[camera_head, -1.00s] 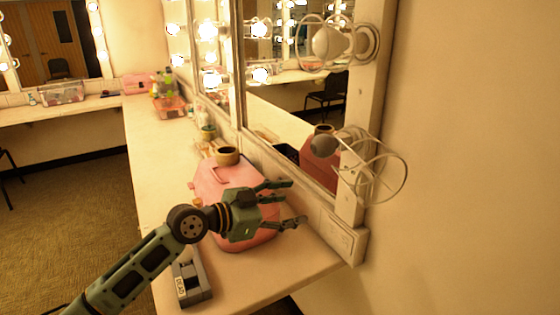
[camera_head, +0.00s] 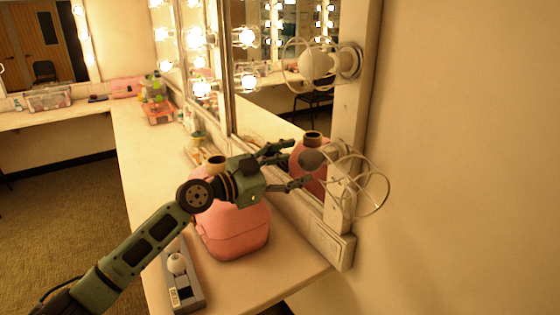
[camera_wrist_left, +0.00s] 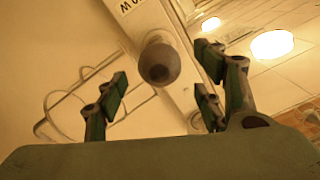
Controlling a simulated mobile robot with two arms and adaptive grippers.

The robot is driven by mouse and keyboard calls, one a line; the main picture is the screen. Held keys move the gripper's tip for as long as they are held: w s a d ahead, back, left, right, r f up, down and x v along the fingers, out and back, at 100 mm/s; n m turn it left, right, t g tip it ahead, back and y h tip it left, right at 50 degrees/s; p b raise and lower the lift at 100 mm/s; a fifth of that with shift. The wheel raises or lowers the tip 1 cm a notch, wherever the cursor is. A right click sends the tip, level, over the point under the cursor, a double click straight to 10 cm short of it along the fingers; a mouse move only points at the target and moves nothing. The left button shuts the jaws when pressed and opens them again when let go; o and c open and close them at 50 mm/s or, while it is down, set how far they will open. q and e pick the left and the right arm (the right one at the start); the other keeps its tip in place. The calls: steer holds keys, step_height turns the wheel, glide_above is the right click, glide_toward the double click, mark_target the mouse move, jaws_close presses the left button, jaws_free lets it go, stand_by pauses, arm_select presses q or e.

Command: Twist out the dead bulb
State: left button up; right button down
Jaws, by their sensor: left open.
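In the left wrist view the open fingers (camera_wrist_left: 163,92) frame the bulb without visible contact. A white bulb (camera_head: 177,263) rests in a grey tray (camera_head: 192,292) on the counter. My right gripper is out of view.
A pink case (camera_head: 235,232) stands on the counter below my left gripper. An unlit upper bulb (camera_head: 316,64) has a wire guard around it. The mirror (camera_head: 275,110) is close behind the fingers. An orange bin (camera_head: 159,113) stands farther back; the counter's left side is clear.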

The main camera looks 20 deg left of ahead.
mark_target(300, 164)
arm_select(q)
steer(key=b+x, duration=0.1)
steer(key=x, duration=0.3)
steer(key=shift+b+x, duration=0.4)
steer(key=shift+x, duration=0.4)
steer(key=shift+c, duration=0.9)
steer(key=c, duration=0.7)
steer(key=shift+c, duration=0.7)
steer(key=shift+r, duration=0.15)
